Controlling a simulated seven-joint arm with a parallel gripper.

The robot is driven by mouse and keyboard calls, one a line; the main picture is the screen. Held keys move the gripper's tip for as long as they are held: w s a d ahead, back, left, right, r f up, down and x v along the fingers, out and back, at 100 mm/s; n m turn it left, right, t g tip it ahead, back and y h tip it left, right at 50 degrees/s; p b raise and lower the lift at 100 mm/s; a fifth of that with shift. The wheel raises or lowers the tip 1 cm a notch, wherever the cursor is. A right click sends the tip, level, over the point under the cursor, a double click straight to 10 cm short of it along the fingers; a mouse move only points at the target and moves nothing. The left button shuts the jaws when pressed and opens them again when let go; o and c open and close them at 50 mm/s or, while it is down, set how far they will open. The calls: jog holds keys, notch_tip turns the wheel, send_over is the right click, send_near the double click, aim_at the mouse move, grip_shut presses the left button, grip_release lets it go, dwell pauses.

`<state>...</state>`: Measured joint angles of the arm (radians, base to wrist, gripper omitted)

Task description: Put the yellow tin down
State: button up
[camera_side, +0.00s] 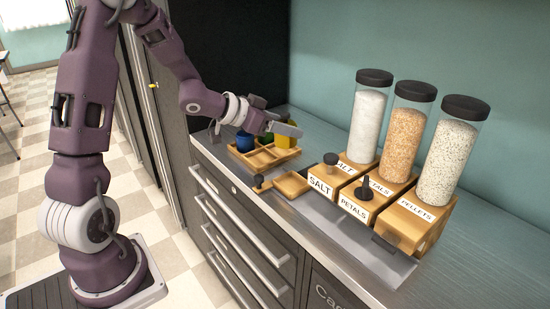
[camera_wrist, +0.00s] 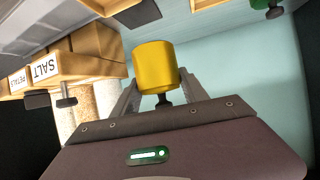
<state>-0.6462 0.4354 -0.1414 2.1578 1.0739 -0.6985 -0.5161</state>
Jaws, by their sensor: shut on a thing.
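The yellow tin (camera_side: 285,141) is at my gripper's end, over or at the right side of the compartmented wooden tray (camera_side: 265,158); I cannot tell whether it touches the tray. In the wrist view the yellow tin (camera_wrist: 156,66) sits between the two fingers, with a dark knob toward the palm. My gripper (camera_wrist: 158,92) is shut on it. My gripper (camera_side: 287,130) hides part of the tin in the side view.
A small wooden tray (camera_side: 291,184) lies in front. Wooden dispensers labelled SALT (camera_side: 321,187), PETALS (camera_side: 355,206) and PELLETS (camera_side: 418,217), with tall clear jars, stand to the right. The right counter end (camera_side: 480,270) is clear.

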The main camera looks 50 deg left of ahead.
send_over(261, 161)
jog(key=f, duration=0.1)
notch_tip(261, 161, down, 10)
jog(key=shift+w+a+r, duration=0.1)
jog(key=shift+r, duration=0.05)
jog(key=o, duration=1.3)
